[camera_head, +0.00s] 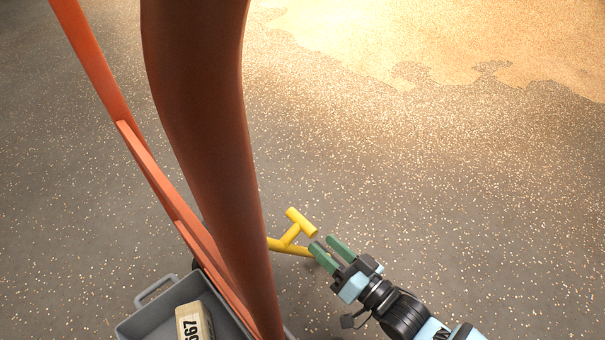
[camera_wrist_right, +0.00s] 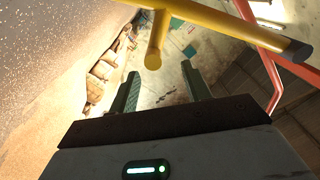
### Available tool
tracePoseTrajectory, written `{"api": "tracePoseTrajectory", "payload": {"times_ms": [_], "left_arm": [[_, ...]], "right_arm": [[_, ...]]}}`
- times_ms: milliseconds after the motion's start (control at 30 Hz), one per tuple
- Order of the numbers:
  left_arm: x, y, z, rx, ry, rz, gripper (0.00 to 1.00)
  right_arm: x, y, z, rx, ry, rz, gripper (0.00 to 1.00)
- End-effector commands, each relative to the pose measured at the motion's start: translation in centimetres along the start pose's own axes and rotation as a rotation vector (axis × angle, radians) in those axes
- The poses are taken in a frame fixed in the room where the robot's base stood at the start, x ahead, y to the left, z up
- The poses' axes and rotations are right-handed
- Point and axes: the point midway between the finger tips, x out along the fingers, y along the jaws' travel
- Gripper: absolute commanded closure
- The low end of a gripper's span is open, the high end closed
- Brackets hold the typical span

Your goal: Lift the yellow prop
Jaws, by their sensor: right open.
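The yellow prop (camera_head: 290,237) is a bar with a T-shaped handle, low in the middle of the head view, partly hidden behind a thick rust-red post. In the right wrist view the yellow prop (camera_wrist_right: 205,22) crosses the top, and one stub of it hangs down ahead of the fingers. My right gripper (camera_head: 327,248) is just right of the prop, with its green fingers spread and pointing toward it. In the right wrist view my right gripper (camera_wrist_right: 160,88) is open with nothing between its fingers. My left gripper is not in view.
The thick rust-red post (camera_head: 205,120) and a thinner red-orange bar (camera_head: 150,165) stand left of the prop. A grey bin (camera_head: 140,325) holds a pale block (camera_head: 193,322) marked with digits. Speckled floor (camera_head: 450,180) is open to the right.

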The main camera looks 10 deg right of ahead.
Motion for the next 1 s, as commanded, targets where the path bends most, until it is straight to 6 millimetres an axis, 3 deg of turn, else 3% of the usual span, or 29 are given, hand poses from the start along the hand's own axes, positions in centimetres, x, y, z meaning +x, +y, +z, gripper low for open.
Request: {"api": "tracePoseTrajectory", "payload": {"times_ms": [267,700,1000], "left_arm": [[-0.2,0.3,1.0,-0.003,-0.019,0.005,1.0],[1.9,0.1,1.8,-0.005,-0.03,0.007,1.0],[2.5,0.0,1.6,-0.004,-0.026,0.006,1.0]], "right_arm": [[0.4,0.1,0.1,0.0,0.001,0.0,0.52],[6.3,0.1,0.2,0.002,0.002,-0.003,0.52],[7.9,-0.1,0.1,0.002,0.002,-0.005,0.52]]}}
